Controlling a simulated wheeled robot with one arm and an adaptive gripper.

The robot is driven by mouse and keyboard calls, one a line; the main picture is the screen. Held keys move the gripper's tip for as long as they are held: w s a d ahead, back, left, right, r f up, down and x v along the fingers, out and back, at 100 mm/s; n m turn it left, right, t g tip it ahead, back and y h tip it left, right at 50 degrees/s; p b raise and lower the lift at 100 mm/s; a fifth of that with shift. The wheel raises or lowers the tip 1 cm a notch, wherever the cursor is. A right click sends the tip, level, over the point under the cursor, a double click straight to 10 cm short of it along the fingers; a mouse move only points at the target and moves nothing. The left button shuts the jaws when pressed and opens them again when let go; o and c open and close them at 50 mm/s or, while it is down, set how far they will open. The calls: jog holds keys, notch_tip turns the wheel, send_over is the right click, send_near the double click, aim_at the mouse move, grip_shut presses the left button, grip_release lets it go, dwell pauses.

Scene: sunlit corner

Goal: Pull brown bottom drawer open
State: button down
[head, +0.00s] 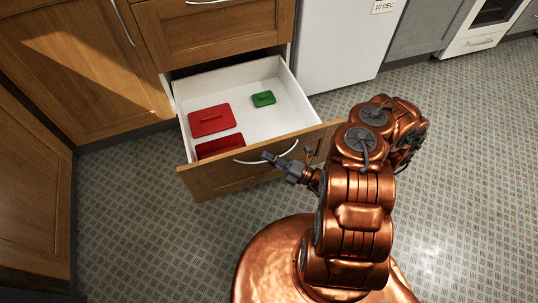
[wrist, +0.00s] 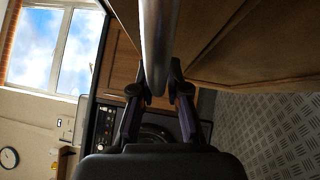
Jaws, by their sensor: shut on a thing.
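The brown bottom drawer (head: 215,178) stands pulled far out of its cabinet, showing its white inside. Its curved silver handle (head: 250,162) runs across the front. My gripper (head: 270,158) is at the right part of this handle, shut on it. In the wrist view my gripper (wrist: 160,82) has its two fingers on either side of the handle bar (wrist: 158,40). The drawer front (wrist: 250,45) fills the upper right there. The exact finger contact is partly hidden behind the bar.
Inside the drawer lie two red lidded boxes (head: 211,120) and a small green one (head: 263,99). Another closed drawer (head: 215,35) is above. A white appliance (head: 340,45) stands right of the cabinet. A wooden cabinet (head: 30,190) is at left. Patterned floor (head: 470,170) is clear at right.

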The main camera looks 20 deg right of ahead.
jog(key=shift+s+d, duration=0.1)
jog(key=c, duration=1.4)
grip_release()
jog(key=v, duration=1.2)
